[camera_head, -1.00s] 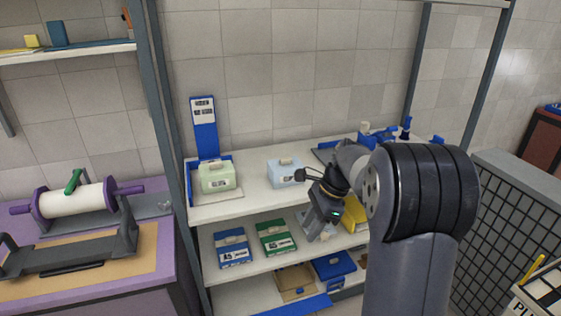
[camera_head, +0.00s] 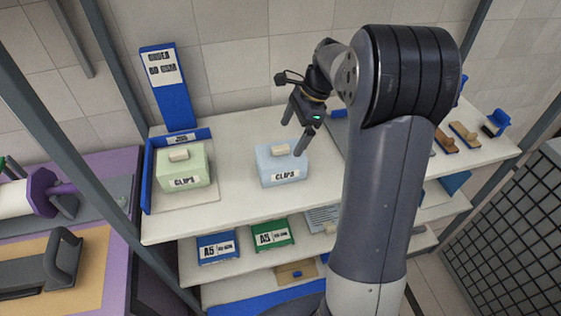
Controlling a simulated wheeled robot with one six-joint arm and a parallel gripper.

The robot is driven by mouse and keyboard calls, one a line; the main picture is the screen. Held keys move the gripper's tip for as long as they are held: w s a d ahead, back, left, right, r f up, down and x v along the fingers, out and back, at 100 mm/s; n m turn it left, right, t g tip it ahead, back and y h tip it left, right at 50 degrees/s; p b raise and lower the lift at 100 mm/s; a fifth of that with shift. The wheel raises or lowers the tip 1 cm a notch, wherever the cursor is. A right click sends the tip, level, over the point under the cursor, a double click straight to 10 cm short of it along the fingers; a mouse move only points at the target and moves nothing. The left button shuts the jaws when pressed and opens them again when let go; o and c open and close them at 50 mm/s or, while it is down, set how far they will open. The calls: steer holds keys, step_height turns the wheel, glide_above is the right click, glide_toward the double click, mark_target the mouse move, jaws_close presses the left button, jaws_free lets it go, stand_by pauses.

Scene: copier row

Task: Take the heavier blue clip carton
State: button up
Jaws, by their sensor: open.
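A pale blue carton (camera_head: 272,172) labelled CLIPS, with a small raised block on its lid, stands upright on the upper shelf. It is the only blue clip carton that I can make out. A pale green carton (camera_head: 196,168), also labelled CLIPS, stands to its left in a blue-edged bay on a light plate. My gripper (camera_head: 296,131) is open and empty, pointing down beside the blue carton's upper right. One finger overlaps the carton's right edge in the picture; I cannot tell whether they touch.
A blue sign (camera_head: 177,106) stands behind the green carton. The lower shelf holds a blue A5 pack (camera_head: 216,248) and a green A5 pack (camera_head: 273,235). Stamp-like items (camera_head: 464,134) sit at the right. The upper shelf is clear between the cartons.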

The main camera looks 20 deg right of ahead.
mark_target(278, 157)
steer(key=shift+w+f, duration=0.15)
steer(key=shift+w, duration=0.05)
steer(key=x, duration=0.4)
steer(key=shift+a+f, duration=0.15)
steer(key=shift+f, duration=0.15)
steer(key=shift+p+x, duration=0.4)
steer(key=shift+x, duration=2.45)
steer(key=shift+w, duration=0.2)
steer(key=c, duration=1.6)
steer(key=shift+c, duration=0.3)
steer(key=shift+r, duration=0.1)
step_height(278, 157, up, 10)
steer(key=shift+f, duration=0.1)
steer(key=shift+r+p, duration=1.6)
